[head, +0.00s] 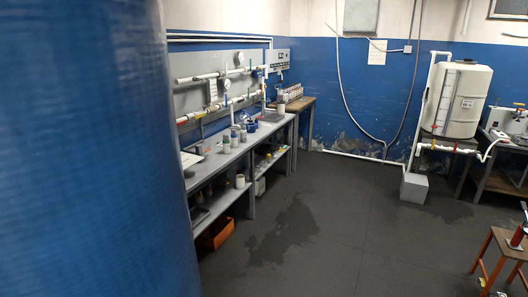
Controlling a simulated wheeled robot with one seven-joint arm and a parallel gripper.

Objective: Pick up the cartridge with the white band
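Several small cylindrical containers (240,134) stand on the long grey bench (236,157) along the left wall, some of them pale or dark. More small cylinders (240,181) stand on its lower shelf. They are too small to tell whether any is a cartridge with a white band. A red upright object (517,237) stands on a wooden stool (500,243) at the right edge, partly cut off by the frame. My gripper is not in view.
A large blue curved surface (95,150) blocks the left of the view. The dark floor (340,225) is open in the middle, with wet patches. A white tank (457,98) and grey box (414,187) stand at the back right. An orange crate (216,232) lies below the bench.

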